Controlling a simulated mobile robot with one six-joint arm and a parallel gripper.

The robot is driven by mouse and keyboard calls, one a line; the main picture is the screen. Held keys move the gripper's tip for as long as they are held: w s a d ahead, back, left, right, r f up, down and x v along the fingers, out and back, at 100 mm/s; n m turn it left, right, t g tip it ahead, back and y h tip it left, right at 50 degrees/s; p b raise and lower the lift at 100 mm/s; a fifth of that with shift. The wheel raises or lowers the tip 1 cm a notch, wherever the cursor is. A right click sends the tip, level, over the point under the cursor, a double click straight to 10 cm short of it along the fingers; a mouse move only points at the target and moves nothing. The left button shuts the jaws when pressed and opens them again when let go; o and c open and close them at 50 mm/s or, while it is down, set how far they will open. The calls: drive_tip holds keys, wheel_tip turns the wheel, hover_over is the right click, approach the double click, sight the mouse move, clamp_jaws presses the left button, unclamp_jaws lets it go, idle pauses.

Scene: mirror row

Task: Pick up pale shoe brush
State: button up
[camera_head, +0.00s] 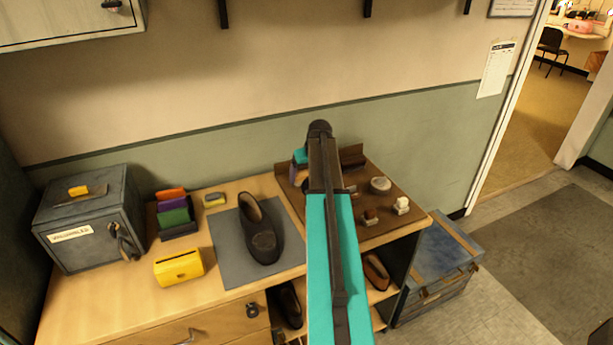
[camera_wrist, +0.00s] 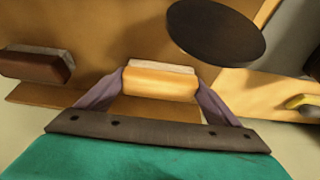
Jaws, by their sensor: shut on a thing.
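The pale shoe brush (camera_wrist: 160,86), a light tan block with a whitish strip, sits between the two purple-grey fingers of my gripper (camera_wrist: 161,80) in the wrist view. The fingers press on both its ends, so my gripper is shut on it. In the head view my gripper (camera_head: 296,170) is over the left part of the brown board on the bench, mostly behind my own arm. The brush cannot be made out there. Whether it is clear of the surface cannot be told.
A dark brown brush (camera_wrist: 38,64) lies to the left in the wrist view, and a dark round disc (camera_wrist: 216,31) is close by. The brown board (camera_head: 345,232) also bears a round tin (camera_head: 380,185). A dark shoe (camera_head: 259,235) stands on a grey mat (camera_head: 227,262).

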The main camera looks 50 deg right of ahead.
sight(307, 173)
drive_tip(key=shift+r, duration=0.15)
drive_tip(key=shift+r+b, duration=1.45)
drive_tip(key=shift+r, duration=3.4)
drive_tip(key=shift+o, duration=1.3)
drive_tip(key=shift+c, duration=0.5)
drive_tip(key=w+a+n, duration=0.1)
drive_tip(key=w+a, duration=0.2)
drive_tip(key=a, duration=0.4)
drive_tip(key=w+a, duration=0.3)
drive_tip(key=a, duration=0.4)
drive_tip(key=a+r+n+y+b, duration=0.1)
drive_tip(key=a+r+n, duration=0.2)
drive_tip(key=a, duration=3.8)
drive_tip(key=shift+s+y, duration=0.2)
drive_tip(key=shift+y, duration=0.2)
